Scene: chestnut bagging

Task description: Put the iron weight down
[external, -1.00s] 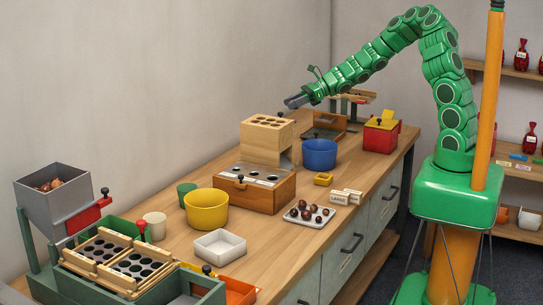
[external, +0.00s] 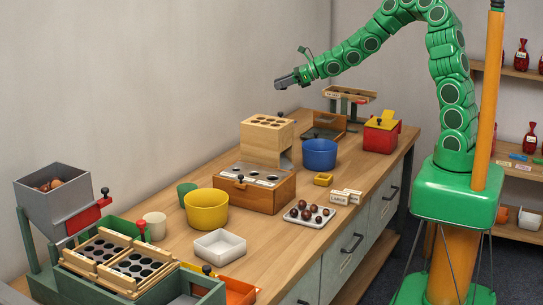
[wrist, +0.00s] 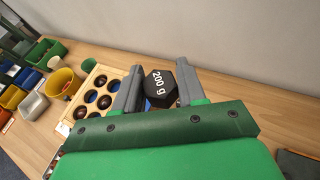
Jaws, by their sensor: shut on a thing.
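The iron weight (wrist: 161,88) is a black, many-sided block marked "200 g", seen between my fingers in the wrist view. My gripper (wrist: 155,84) is shut on it. In the external view my gripper (external: 285,82) is in the air at the wall side, above and beyond the wooden block with holes. The weight cannot be clearly told from the dark fingers there. What lies straight below the weight is partly hidden by it and the fingers.
The wooden block (external: 267,133) stands on a drawer box (external: 254,197); dark round things fill some holes in the wrist view. A blue pot (external: 319,154), red box (external: 380,136) and small balance-like stand (external: 350,96) are nearby. Bare bench (wrist: 235,100) lies right of the weight.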

